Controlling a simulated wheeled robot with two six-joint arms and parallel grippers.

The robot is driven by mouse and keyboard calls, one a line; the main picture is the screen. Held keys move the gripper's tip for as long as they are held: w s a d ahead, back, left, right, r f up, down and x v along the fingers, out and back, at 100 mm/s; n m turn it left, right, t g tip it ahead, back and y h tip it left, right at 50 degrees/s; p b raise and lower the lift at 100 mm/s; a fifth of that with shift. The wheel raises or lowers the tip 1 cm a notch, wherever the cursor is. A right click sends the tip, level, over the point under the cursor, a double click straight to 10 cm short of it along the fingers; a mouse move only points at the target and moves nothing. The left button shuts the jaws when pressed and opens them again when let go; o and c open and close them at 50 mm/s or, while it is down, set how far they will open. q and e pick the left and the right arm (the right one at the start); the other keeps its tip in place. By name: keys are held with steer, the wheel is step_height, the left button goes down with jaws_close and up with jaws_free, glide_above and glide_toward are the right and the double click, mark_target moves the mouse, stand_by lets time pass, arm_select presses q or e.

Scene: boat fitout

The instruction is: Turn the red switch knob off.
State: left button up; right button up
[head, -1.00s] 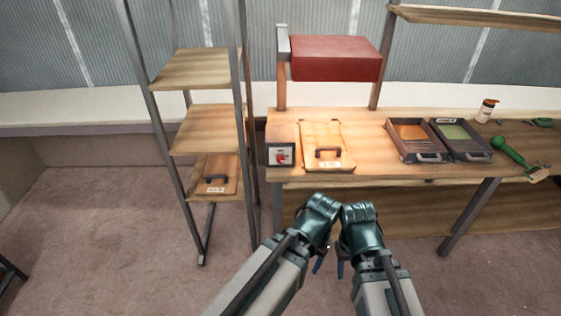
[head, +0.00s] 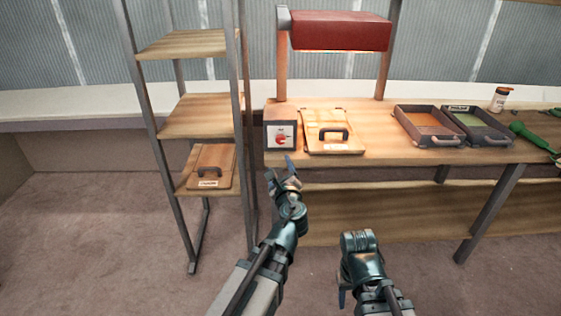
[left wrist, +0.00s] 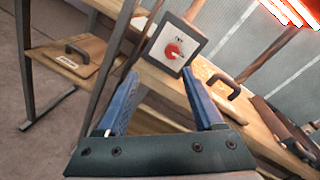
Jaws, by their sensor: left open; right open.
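The red switch knob (head: 282,139) sits on a white plate on the front of a grey switch box (head: 271,118), at the left end of the workbench. In the left wrist view the knob (left wrist: 173,51) shows beyond and between the fingers, apart from them. My left gripper (head: 281,170) is open and empty, in front of and just below the box. It also shows in the left wrist view (left wrist: 160,100). My right gripper (head: 343,295) is low in front of the bench, away from the knob; its fingers point down and are partly hidden.
A wooden board with a handle (head: 345,118) lies right of the box under a glowing red lamp (head: 340,30). Two trays (head: 430,143) and a green tool (head: 530,137) are further right. A shelf rack (head: 198,115) stands close on the left.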

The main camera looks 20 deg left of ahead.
mark_target(280, 140)
arm_select(q)
steer(key=w+a+m, duration=0.1)
steer(key=w, duration=0.3)
steer(key=w+a+m+t+h, duration=0.1)
steer(key=w, duration=0.4)
steer(key=w+a+m+b, duration=0.1)
steer(key=w, duration=0.4)
steer(key=shift+a+f+m+t, duration=0.15)
steer(key=shift+a+m+t, duration=0.15)
steer(key=shift+m, duration=0.1)
jaws_close()
